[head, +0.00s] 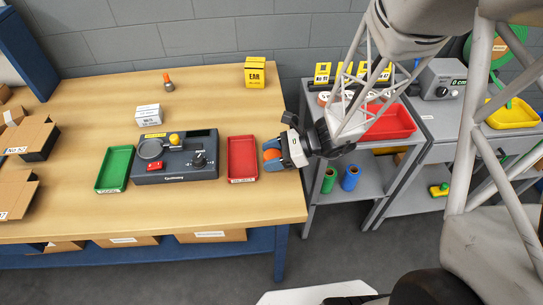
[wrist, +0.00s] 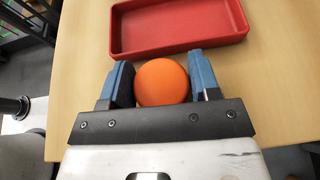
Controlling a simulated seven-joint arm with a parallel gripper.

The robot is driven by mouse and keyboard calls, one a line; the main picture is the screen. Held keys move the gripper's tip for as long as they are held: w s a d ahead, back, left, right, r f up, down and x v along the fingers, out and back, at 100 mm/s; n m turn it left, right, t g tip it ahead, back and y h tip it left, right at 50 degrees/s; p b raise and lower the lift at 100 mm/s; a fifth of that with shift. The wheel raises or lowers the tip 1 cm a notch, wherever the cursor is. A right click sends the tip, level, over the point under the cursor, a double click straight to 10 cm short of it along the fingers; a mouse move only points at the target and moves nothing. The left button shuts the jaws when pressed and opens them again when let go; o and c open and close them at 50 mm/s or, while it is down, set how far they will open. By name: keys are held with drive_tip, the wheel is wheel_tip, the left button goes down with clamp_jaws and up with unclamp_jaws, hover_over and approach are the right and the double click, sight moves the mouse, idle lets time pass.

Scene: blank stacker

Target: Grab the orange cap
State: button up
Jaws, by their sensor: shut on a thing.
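The orange cap (wrist: 162,83) is round and sits between the two blue-padded fingers of my gripper (wrist: 163,80) in the wrist view. My gripper is shut on it. In the head view the orange cap (head: 271,154) shows at the tip of my gripper (head: 273,154), near the right edge of the wooden table, just right of the red tray. The cap's underside is hidden, so I cannot tell whether it touches the table.
A red tray (head: 254,160) lies beside my gripper, and it also shows in the wrist view (wrist: 180,48). A dark device (head: 190,170) and a green tray (head: 102,170) stand further left. A yellow box (head: 254,74) is at the back. The table's front right is clear.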

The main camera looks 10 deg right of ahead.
sight(272, 156)
drive_tip(key=shift+r, duration=0.7)
drive_tip(key=shift+s+r, duration=0.15)
drive_tip(key=shift+r, duration=0.75)
drive_tip(key=s+d, duration=0.1)
drive_tip(key=s, duration=0.4)
drive_tip(key=s+d+r, duration=0.1)
drive_tip(key=s, duration=0.4)
drive_tip(key=s+d, duration=0.2)
drive_tip(key=s, duration=0.3)
drive_tip(key=shift+s+r, duration=0.1)
drive_tip(key=shift+r, duration=0.05)
